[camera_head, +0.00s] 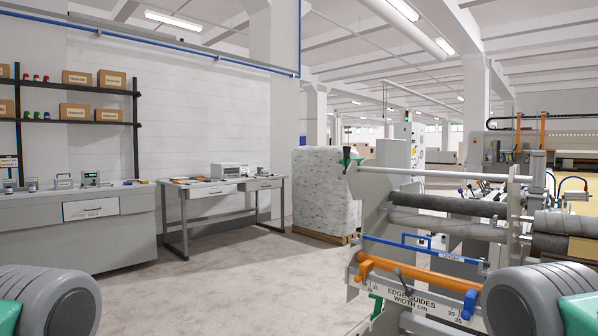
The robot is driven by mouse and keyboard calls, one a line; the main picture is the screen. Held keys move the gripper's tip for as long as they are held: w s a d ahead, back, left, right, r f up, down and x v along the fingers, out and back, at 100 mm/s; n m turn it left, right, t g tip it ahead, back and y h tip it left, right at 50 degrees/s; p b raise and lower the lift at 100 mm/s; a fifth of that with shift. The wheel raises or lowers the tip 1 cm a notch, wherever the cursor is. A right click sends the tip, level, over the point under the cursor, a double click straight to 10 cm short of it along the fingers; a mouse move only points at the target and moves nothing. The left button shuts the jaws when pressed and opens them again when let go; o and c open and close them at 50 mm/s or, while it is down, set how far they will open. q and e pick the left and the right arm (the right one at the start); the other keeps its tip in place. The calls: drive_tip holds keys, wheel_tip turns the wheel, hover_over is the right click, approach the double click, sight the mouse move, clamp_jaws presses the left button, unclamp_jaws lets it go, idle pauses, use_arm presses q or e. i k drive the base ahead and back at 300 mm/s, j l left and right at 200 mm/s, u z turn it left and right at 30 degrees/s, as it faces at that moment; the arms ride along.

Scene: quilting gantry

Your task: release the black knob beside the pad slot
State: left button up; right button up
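I cannot make out a black knob beside a pad slot in this view. The nearest machine is a roller frame (430,285) at the right, with an orange bar (420,275) above a scale plate marked "EDGE GUIDES WIDTH cm" (408,297). A blue block (468,304) sits at the bar's right end, and a blue handle (428,246) is above the bar. Rounded grey and green parts of my arms fill the lower left and lower right corners. Neither gripper shows.
A grey counter (110,240) and a workbench (215,192) stand along the left wall, with shelves of boxes (92,112) above the counter. A wrapped pallet load (325,190) stands behind the roller frame. The floor (220,290) between is clear.

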sight(346, 150)
drive_tip(key=i+j+z, duration=0.25)
drive_tip(key=j+z, duration=0.25)
drive_tip(key=i+u, duration=0.1)
drive_tip(key=i, duration=0.7)
drive_tip(key=i+l+u, duration=0.1)
drive_tip(key=i, duration=0.75)
